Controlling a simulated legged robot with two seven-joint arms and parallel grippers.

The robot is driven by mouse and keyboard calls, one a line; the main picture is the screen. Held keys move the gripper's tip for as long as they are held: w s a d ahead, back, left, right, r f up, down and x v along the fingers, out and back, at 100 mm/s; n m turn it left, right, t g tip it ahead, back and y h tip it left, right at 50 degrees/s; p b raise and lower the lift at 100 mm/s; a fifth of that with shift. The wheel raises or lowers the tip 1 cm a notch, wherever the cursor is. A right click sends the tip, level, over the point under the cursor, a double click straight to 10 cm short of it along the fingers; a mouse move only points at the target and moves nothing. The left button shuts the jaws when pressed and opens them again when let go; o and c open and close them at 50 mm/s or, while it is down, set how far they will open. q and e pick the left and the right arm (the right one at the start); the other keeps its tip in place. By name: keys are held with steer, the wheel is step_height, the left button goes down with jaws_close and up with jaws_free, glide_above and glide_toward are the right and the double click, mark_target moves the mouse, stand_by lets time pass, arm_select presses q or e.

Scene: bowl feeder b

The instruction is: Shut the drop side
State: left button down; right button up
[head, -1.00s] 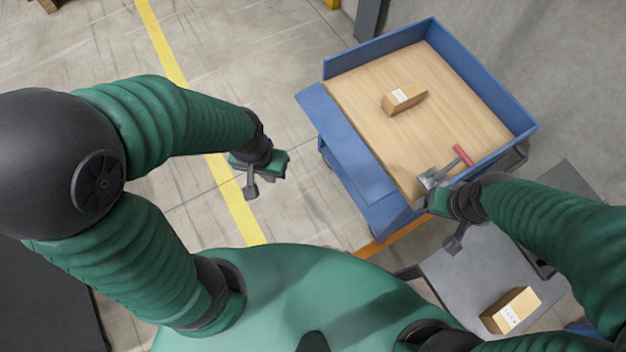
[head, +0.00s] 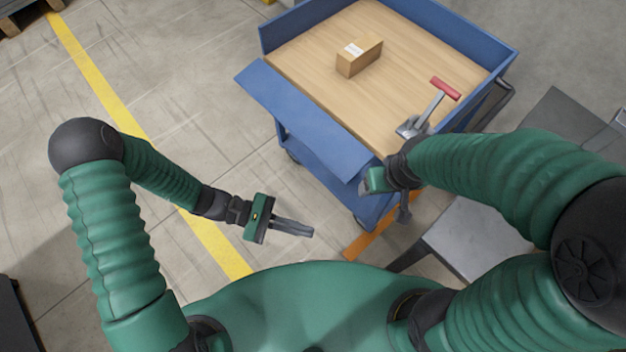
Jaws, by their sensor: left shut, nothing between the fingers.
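The drop side (head: 305,115) is the blue panel along the near-left edge of the blue cart (head: 440,35). It is folded outward and down, leaving that edge of the wooden deck (head: 310,72) open. My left gripper (head: 310,232) is shut and empty, over the floor below and apart from the drop side. My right gripper (head: 378,186) is by the near end of the drop side and the cart's near corner. Its fingers are mostly hidden, and I cannot tell whether it touches the panel.
A cardboard box (head: 360,55) sits on the deck. A metal piece with a red handle (head: 445,88) stands at the deck's near right corner. A grey table (head: 475,235) is right of the cart, partly behind my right arm. The floor left of the cart is clear.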

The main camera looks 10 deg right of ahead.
arm_select(q)
steer(key=w+a+f+n+t+h+b, duration=0.2)
steer(key=w+f+n+t+h+b, duration=0.2)
steer(key=w+f+n+t+b, duration=1)
steer(key=w+d+r+n+t, duration=0.1)
steer(key=w+d+r+t, duration=0.3)
steer(key=w+d+r, duration=0.1)
steer(key=shift+w+d+r, duration=0.3)
steer(key=shift+d+r, duration=0.55)
steer(key=shift+d, duration=0.2)
arm_select(e)
steer(key=s+x, duration=0.2)
steer(key=x, duration=0.6)
steer(key=s+f+x, duration=0.1)
steer(key=s+x, duration=0.1)
steer(key=x, duration=0.7)
steer(key=shift+a, duration=0.15)
steer(key=shift+w, duration=0.1)
